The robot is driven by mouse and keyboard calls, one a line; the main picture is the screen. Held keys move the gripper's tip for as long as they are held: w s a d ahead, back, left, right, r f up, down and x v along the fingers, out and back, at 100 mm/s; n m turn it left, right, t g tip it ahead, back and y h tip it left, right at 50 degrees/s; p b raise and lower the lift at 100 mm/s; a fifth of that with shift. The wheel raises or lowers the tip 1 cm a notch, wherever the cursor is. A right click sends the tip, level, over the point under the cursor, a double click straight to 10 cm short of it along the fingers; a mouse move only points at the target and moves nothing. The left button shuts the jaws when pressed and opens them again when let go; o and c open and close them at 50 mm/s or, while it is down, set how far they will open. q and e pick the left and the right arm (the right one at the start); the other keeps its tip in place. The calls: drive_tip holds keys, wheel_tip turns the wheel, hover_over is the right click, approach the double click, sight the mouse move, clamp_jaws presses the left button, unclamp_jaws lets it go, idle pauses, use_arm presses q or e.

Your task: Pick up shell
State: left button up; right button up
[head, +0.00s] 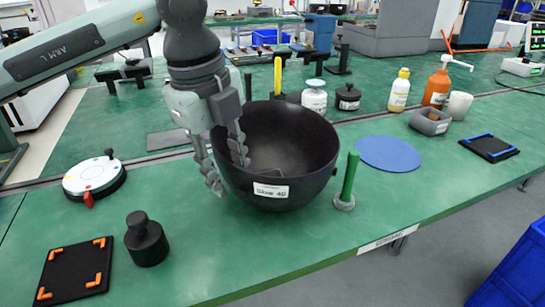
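The shell (300,185) is a large black half-round bowl with its opening up and a white label on its front that seems to read "Size 40". It is on the green bench in the middle of the head view. My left gripper (228,172) comes down over the shell's left rim. One finger is inside the bowl and the other is outside its left wall. A gap shows between the fingers, wider than the wall, so the gripper looks open. The fingers hide part of the left rim. My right gripper is out of view.
A green peg (348,180) stands close right of the shell, with a blue disc (388,153) beyond. At left are a white round device (94,178), a black weight (146,240) and a black orange-cornered mat (76,272). Bottles stand behind. The front middle bench is clear.

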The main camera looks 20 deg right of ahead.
use_arm(q)
drive_tip(key=shift+f, duration=0.1)
drive_tip(key=shift+c, duration=0.5)
clamp_jaws()
drive_tip(key=shift+r, duration=0.2)
